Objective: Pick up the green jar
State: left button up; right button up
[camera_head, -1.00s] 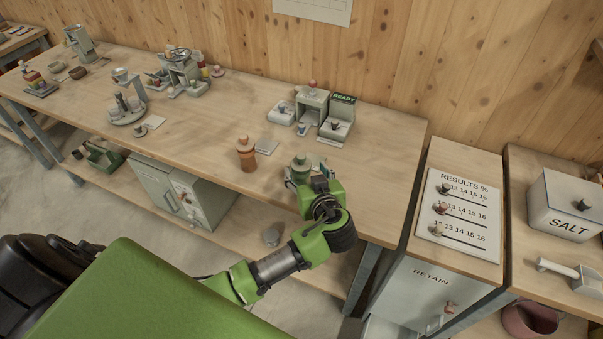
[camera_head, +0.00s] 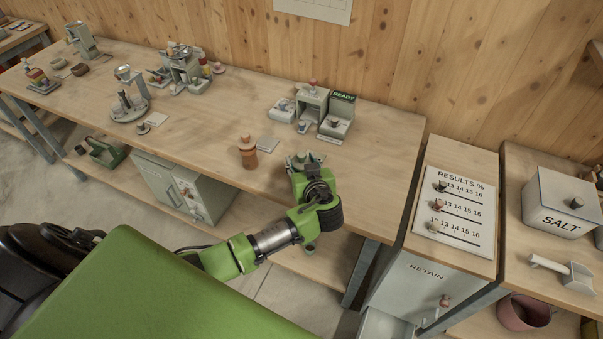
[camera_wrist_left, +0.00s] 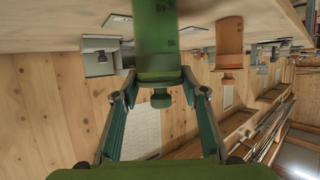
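The green jar (camera_wrist_left: 156,45) shows large and upside down in the left wrist view, its lid knob (camera_wrist_left: 160,98) pointing down in the picture. It stands on the workbench (camera_head: 215,130) near the front edge. My left gripper (camera_wrist_left: 159,78) is open, with one finger on each side of the jar's lid end; contact is not clear. In the head view my left gripper (camera_head: 306,160) is at the jar's place and hides most of it. My right gripper is in neither view.
An orange-brown jar (camera_head: 247,152) stands to the left of my gripper, with a flat grey plate (camera_head: 267,143) beside it. Behind are a small grey device (camera_head: 312,101) and the READY unit (camera_head: 338,115). The bench right of my gripper is clear.

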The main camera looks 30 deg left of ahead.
pick_arm(q)
grip_shut()
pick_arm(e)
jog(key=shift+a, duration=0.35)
pick_arm(q)
jog(key=shift+r, duration=0.15)
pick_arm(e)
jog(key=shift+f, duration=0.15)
